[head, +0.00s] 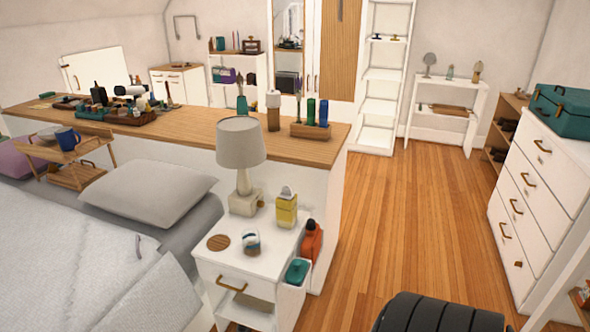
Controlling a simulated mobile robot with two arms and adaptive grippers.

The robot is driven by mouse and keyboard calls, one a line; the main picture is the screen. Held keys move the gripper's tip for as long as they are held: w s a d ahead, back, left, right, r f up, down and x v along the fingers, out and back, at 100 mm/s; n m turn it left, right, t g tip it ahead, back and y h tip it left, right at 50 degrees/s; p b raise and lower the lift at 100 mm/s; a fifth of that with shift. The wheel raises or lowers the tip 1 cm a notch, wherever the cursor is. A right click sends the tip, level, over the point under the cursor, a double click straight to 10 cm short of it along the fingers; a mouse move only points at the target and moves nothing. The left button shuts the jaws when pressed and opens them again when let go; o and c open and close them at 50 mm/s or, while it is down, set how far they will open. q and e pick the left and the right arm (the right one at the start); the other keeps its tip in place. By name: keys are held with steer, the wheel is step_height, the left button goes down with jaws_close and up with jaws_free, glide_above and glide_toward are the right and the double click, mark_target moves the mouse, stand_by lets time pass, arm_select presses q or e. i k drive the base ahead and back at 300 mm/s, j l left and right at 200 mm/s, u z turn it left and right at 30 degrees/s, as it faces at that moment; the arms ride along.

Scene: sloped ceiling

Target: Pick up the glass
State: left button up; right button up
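A small rounded clear vessel (251,243), which looks like the glass, stands on the white nightstand (222,256) beside the bed. It is near the right front part of the top, to the right of a round wooden coaster (218,242) and apart from it. A yellow bottle (287,210) stands behind it to the right, and a lamp (241,150) stands behind it. The glass is small in the picture, and I cannot tell what is in it. Neither of my grippers shows in the head view.
An orange bottle (311,241) and a teal item (297,270) sit at the nightstand's right side. The bed (70,250) is at the left. Open wooden floor (410,220) lies right of the nightstand, before a white dresser (535,190).

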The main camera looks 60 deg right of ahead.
mark_target(251, 242)
steer(key=z, duration=1.4)
